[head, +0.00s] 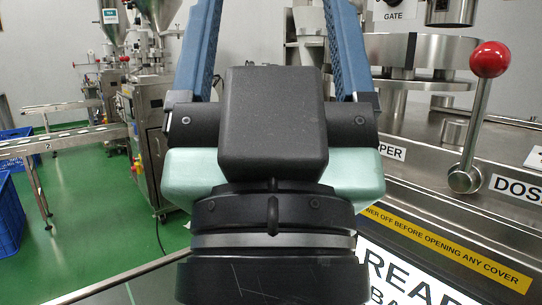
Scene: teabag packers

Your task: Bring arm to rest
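My gripper (272,35) fills the middle of the head view, with its black and pale green body close to the camera. Its two blue ribbed fingers point upward, well apart. Their tips are cut off by the top edge. Only background machinery and wall show between the visible parts of the fingers. The lower part of my arm runs out of the bottom edge.
A steel machine with a red-knobbed lever (490,59) and a yellow warning strip (447,250) stands close on the right. At left are a conveyor (62,139), blue crates (10,215) and hopper machines (150,100). Green floor (100,215) is open between them.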

